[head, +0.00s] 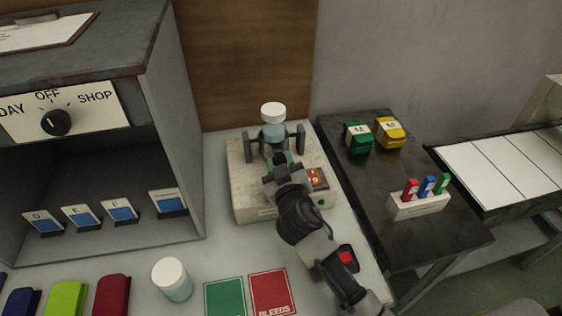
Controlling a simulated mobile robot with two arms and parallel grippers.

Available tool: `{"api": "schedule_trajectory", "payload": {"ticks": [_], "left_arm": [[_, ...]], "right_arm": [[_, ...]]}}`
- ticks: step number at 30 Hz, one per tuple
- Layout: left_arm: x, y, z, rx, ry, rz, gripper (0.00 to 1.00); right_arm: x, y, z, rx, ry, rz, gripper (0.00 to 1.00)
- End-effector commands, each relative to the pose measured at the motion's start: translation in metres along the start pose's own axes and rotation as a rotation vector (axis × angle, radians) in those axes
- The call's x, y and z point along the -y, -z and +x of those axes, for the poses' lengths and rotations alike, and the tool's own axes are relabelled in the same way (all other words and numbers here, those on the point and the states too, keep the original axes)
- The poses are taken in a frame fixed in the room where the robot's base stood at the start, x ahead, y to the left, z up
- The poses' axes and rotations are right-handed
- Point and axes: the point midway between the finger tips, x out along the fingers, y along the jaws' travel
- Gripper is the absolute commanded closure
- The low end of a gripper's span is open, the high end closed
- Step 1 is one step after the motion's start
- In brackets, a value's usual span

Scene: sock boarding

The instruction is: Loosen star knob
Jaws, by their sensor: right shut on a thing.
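A pale fixture block (240,190) stands on the bench, with dark clamp posts at its back. A light blue jar with a white lid (273,112) stands upright between the posts. My right gripper (281,166) reaches in from the lower right over the block, just in front of the jar. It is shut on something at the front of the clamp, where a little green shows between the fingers. The gripper hides most of this part, so I cannot make out the star knob's shape. My left gripper is out of view.
An orange-red panel (318,179) sits on the block beside my gripper. A shelf cabinet (183,120) stands left; a dark side table (375,215) stands right.

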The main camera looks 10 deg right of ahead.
Motion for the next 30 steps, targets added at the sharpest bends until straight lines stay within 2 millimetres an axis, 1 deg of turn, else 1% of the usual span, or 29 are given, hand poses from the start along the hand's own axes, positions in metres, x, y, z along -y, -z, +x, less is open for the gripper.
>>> {"api": "schedule_trajectory", "payload": {"ticks": [3,5,14,15,19,20,27,30], "left_arm": [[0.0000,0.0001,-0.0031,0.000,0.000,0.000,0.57],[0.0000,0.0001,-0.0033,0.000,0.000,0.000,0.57],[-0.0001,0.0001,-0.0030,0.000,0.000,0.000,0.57],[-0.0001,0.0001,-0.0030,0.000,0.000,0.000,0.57],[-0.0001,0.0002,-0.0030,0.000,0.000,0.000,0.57],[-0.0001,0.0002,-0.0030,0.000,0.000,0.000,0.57],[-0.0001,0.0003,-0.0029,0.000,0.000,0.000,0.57],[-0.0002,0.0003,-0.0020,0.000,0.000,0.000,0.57]], "right_arm": [[-0.0002,0.0007,-0.0001,0.000,0.000,-0.092,0.88],[-0.0001,0.0005,-0.0001,0.000,0.000,-0.118,0.88],[0.0001,0.0001,-0.0001,-0.001,0.000,-0.131,0.88],[0.0001,0.0001,-0.0001,-0.001,0.000,-0.131,0.62],[0.0001,0.0001,-0.0001,0.000,0.000,-0.130,0.42],[0.0001,0.0000,0.0000,0.000,0.000,-0.130,0.40],[0.0001,-0.0001,-0.0004,0.000,0.000,-0.129,0.40],[0.0006,-0.0011,-0.0055,0.001,0.001,-0.129,0.40]]}}
